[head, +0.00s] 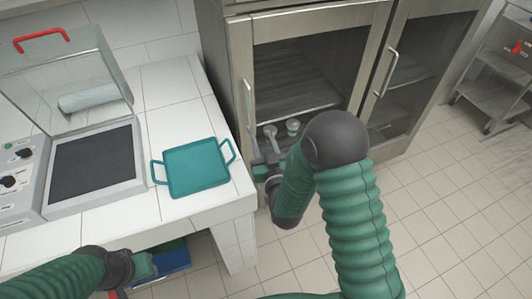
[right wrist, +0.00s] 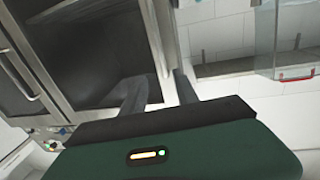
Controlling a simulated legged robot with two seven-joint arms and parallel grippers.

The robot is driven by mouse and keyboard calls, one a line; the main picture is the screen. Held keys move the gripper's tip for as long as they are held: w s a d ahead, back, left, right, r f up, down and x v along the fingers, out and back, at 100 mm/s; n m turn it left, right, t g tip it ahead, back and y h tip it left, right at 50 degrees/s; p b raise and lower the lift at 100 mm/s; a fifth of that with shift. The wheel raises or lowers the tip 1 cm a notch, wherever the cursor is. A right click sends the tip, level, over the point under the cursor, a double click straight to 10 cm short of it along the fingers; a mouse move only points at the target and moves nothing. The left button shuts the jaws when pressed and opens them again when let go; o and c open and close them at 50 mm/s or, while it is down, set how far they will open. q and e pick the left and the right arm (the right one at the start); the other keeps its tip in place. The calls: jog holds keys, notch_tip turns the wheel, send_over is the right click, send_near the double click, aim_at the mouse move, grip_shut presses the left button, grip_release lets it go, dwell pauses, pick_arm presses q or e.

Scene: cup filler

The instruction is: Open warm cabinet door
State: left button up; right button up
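The warm cabinet (head: 312,22) is a steel unit with two glass-panelled doors, at the top centre of the head view. Its left door (head: 300,75) looks closed and has a vertical bar handle (head: 248,101) on its left side. My right gripper (head: 264,147) is at the lower end of this handle. In the right wrist view its two grey fingers (right wrist: 158,92) are spread, with the steel bar (right wrist: 157,45) running down between them. I cannot tell whether they touch it. My left gripper (head: 143,268) is low at the left by the counter, its fingers unclear.
The right cabinet door has its own handle (head: 389,73). A white counter (head: 165,95) at the left carries a teal tray (head: 195,167) and a glass-lidded appliance (head: 92,165). A metal shelf cart (head: 498,75) stands at the far right. The tiled floor (head: 440,190) at the right is clear.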

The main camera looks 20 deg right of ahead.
jog(key=s, duration=0.4)
jog(key=shift+s+a+b, duration=0.25)
jog(key=shift+a+b, duration=0.1)
jog(key=shift+a, duration=0.05)
dwell(0.4)
